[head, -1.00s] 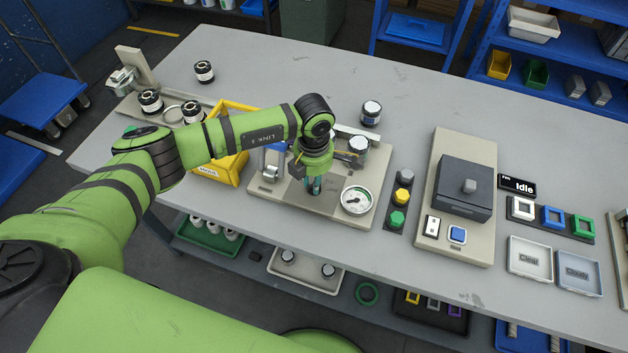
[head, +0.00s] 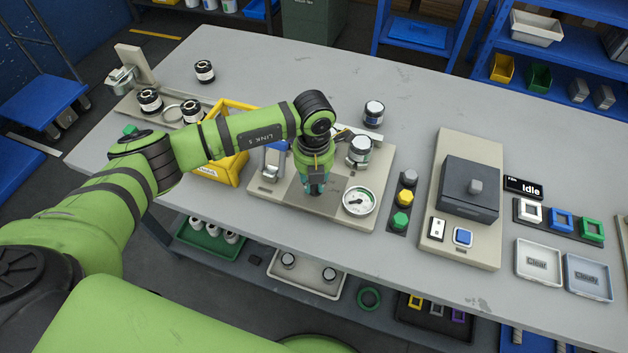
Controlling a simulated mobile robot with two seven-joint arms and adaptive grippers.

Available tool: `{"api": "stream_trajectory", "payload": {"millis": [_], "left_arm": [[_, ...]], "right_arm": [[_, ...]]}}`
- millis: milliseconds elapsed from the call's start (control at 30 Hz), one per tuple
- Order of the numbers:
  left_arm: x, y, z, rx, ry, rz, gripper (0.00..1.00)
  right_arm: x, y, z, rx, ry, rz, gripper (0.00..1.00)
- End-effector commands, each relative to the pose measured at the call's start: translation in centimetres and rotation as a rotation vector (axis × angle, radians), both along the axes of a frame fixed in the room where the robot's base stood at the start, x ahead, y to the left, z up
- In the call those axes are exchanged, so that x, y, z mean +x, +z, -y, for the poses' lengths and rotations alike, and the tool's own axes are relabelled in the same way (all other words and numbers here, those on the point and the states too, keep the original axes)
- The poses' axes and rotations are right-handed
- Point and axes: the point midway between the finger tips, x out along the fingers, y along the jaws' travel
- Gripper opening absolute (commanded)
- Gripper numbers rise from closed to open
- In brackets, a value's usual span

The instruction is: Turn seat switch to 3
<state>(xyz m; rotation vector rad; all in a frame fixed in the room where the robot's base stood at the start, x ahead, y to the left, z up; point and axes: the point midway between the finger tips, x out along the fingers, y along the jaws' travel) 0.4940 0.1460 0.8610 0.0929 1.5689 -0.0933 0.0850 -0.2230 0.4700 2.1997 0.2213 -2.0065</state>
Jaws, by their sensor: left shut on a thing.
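My left gripper (head: 316,186) points down over the grey part of a beige fixture plate (head: 270,199). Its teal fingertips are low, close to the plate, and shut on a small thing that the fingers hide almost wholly. I take this thing to be the seat switch; its mark and number cannot be read. A round white gauge (head: 359,201) with a dark needle sits on the plate just right of the gripper. A blue and metal clamp (head: 272,162) stands on the plate to its left. My right gripper is not in view.
A yellow bin (head: 226,172) stands left of the plate, partly behind my arm. A display (head: 524,188) reads "Idle". A loose jar (head: 373,114) stands behind.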

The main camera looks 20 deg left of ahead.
Motion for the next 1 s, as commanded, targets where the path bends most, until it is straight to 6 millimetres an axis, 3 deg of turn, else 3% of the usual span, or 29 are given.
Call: {"api": "stream_trajectory", "payload": {"millis": [733, 767, 800, 1000], "left_arm": [[-0.06, 0.0, -0.02, 0.0, 0.085, -0.001, 0.0], [-0.06, 0.0, -0.02, 0.001, 0.085, -0.001, 0.33], [-0.06, 0.0, -0.02, 0.001, 0.085, -0.001, 0.45], [-0.05, 0.0, -0.02, 0.0, 0.085, 0.0, 0.45]], "right_arm": [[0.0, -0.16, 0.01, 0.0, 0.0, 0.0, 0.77], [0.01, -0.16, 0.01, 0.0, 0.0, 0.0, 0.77], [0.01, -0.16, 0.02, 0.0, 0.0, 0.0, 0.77], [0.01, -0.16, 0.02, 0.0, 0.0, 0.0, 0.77]]}}
